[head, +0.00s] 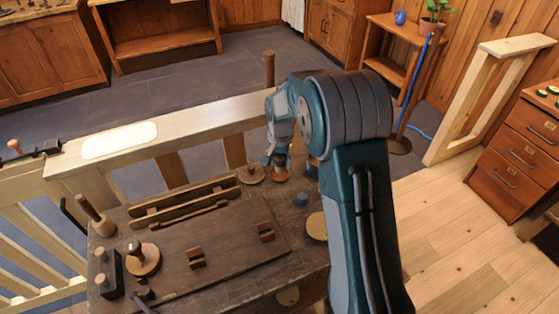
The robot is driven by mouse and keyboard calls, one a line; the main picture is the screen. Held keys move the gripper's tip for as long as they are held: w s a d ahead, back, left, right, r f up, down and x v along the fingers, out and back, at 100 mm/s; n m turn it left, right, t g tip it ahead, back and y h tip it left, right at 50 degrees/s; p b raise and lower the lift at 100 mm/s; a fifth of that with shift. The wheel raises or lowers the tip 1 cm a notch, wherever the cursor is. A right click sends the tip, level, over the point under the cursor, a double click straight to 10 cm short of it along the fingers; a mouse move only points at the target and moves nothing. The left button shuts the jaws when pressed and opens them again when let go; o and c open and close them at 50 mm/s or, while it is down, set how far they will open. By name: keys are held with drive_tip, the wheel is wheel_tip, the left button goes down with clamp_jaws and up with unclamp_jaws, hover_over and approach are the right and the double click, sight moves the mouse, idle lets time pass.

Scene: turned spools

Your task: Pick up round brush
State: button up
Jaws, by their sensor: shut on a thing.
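My gripper (276,160) is low over the far right part of the dark wooden workbench. It is shut on a small, round, reddish-brown thing (281,175), which appears to be the round brush. The fingers cover its top, and I cannot tell whether its underside touches the bench. A round wooden disc (252,175) lies just left of it.
A pale wooden rail (200,125) runs behind. My arm hides the bench's right side.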

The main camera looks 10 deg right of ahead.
drive_tip(key=s+a+r, duration=0.1)
drive_tip(key=s+r, duration=0.2)
drive_tip(key=s, duration=0.5)
drive_tip(key=shift+r, duration=0.25)
drive_tip(key=shift+w+a, duration=0.1)
drive_tip(key=o, duration=0.4)
drive_tip(key=shift+c, duration=0.2)
drive_tip(key=c, duration=0.3)
